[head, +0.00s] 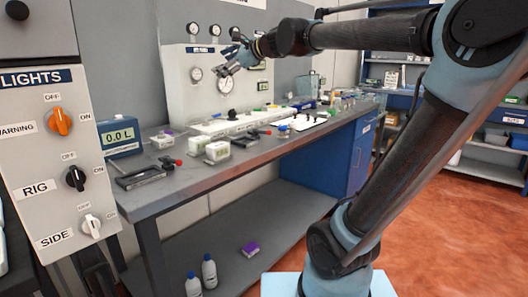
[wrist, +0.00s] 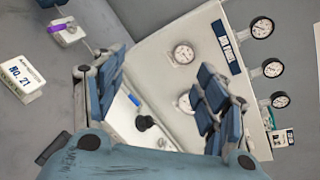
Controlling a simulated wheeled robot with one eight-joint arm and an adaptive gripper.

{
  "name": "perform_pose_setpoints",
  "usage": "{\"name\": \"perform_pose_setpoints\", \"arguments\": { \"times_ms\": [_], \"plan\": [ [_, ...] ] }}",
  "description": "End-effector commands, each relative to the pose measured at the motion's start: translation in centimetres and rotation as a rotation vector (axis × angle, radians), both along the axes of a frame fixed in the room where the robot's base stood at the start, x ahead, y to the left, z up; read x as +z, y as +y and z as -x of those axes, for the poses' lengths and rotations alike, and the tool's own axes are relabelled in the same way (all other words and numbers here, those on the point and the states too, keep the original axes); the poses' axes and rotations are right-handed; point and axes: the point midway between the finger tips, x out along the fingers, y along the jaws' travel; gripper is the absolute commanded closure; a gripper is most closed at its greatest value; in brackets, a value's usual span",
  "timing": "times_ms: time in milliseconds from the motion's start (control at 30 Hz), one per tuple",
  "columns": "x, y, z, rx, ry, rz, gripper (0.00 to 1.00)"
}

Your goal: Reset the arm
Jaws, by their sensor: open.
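My arm reaches from the right across the top of the head view, above the workbench (head: 165,198). My gripper (head: 222,72) is held in the air in front of the grey gauge panel (head: 178,80), well above the bench top. In the wrist view my gripper (wrist: 160,80) has its two blue-padded fingers spread wide, with nothing between them. Behind the fingers that view shows the gauge panel (wrist: 185,20) with several round dials, and a dark knob (wrist: 145,122) on a white strip. The gripper appears clear of the panel, though the exact gap cannot be told.
A switch panel (head: 50,150) with orange, black and white knobs stands close at left. Small boxes, a 0.0 L display (head: 122,137) and clamps crowd the bench's near end. Bottles (head: 209,271) stand on the lower shelf. Red floor (head: 450,230) is open at right, before blue shelving (head: 485,155).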

Motion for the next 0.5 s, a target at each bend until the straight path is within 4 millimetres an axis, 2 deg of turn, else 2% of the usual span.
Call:
{"name": "perform_pose_setpoints", "arguments": {
  "times_ms": [33,100,367,500],
  "plan": [
    [-2.5,-1.6,1.1,0.024,-0.050,0.089,0.34],
    [-6.1,-3.7,2.6,0.075,-0.124,0.228,0.34],
    [-18.8,-11.5,8.5,0.288,-0.310,0.692,0.34],
    [-25.4,-16.0,11.9,0.423,-0.362,0.915,0.34]
  ]
}}
